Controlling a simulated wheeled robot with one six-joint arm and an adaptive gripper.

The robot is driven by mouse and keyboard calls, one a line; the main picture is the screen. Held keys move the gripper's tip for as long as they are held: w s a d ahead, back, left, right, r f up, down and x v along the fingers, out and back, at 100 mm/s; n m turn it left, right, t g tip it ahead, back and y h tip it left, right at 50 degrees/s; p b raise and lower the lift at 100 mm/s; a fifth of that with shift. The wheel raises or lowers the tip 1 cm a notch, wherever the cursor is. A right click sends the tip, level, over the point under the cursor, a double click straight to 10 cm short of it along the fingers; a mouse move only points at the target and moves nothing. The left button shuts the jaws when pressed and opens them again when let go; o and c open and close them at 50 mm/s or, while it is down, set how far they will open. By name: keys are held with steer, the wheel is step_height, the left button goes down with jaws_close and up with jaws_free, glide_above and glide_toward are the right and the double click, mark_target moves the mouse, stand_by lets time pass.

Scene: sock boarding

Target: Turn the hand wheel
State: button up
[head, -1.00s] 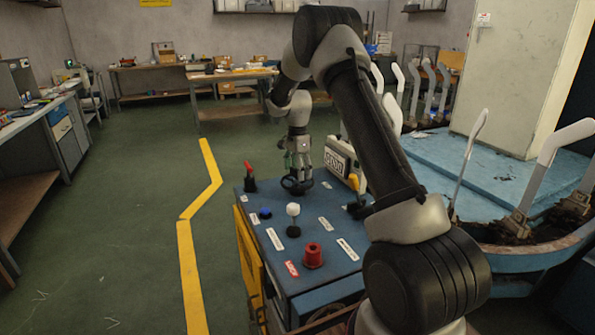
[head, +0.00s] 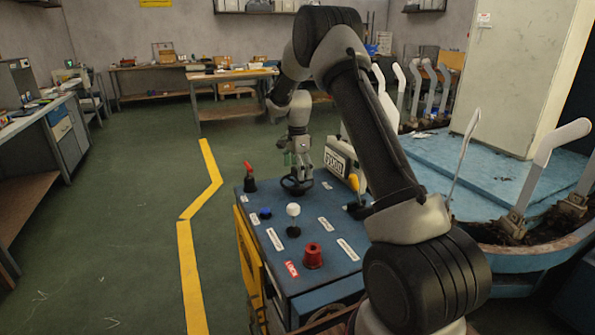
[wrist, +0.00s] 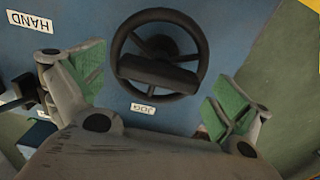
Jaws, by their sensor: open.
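The hand wheel (head: 296,185) is a small black spoked wheel lying flat on top of the blue control box (head: 262,216), near its far edge. In the wrist view the wheel (wrist: 160,88) is just ahead of my gripper, in the upper middle, with its thick hub bar and round rim visible. My gripper (head: 297,165) hangs above the wheel in the head view. In the wrist view its green-padded fingers (wrist: 158,98) are spread wide, one at each side of the wheel, and hold nothing. The fingers look apart from the rim.
A red-topped lever (head: 249,178), a blue button (head: 265,213), a white-knobbed lever (head: 293,217) and a red knob (head: 313,256) stand on the box. A counter panel (head: 336,160) and a yellow-tipped lever (head: 354,184) are near the wheel's right.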

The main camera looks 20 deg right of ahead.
step_height(320, 180, up, 12)
stand_by(0.6)
stand_by(0.4)
